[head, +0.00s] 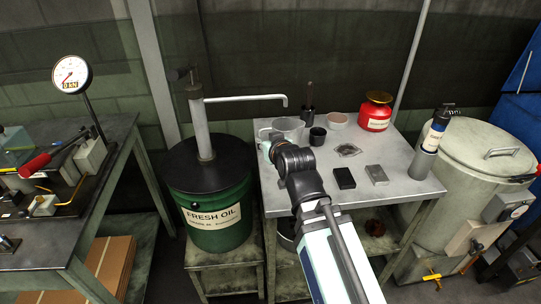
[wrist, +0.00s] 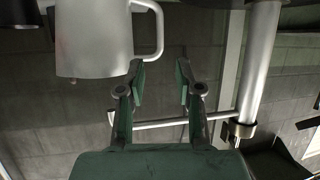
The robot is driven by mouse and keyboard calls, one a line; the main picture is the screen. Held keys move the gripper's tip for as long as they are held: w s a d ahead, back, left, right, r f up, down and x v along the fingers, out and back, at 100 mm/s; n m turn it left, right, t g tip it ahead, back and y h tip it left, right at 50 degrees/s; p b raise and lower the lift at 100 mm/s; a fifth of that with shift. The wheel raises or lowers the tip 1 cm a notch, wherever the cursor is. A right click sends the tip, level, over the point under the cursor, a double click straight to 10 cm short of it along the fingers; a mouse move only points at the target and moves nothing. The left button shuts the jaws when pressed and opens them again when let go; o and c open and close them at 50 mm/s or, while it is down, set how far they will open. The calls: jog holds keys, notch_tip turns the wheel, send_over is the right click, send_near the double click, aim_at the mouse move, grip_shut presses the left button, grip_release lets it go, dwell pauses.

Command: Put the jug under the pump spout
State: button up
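The grey metal jug (head: 288,124) stands at the back left of the metal table, partly hidden by my wrist. It looms large in the wrist view (wrist: 92,38), seemingly upside down there, with its handle (wrist: 158,30) toward the pump. My gripper (wrist: 160,75) is open, fingers apart, and nothing shows between them. One fingertip is close to the handle; contact cannot be told. In the head view my gripper (head: 266,146) is at the table's left edge, its fingertips hidden. The pump spout (head: 284,100) reaches right from the pump column (head: 202,130); the spout pipe also crosses the wrist view (wrist: 175,123).
The pump stands on a green oil drum (head: 215,213) with a black lid. The table holds a black cup (head: 317,136), a brush pot (head: 307,114), a pale dish (head: 337,120), a red can (head: 376,113) and two blocks (head: 344,178).

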jog(key=shift+f+b, duration=0.25)
jog(key=shift+b, duration=0.3)
jog(key=b+v, duration=0.2)
jog(key=b, duration=0.4)
jog(key=shift+s+d+r, duration=0.1)
jog(key=shift+s+r, duration=0.1)
jog(key=shift+s, duration=0.05)
jog(key=shift+r+b, duration=0.1)
jog(key=shift+b, duration=0.2)
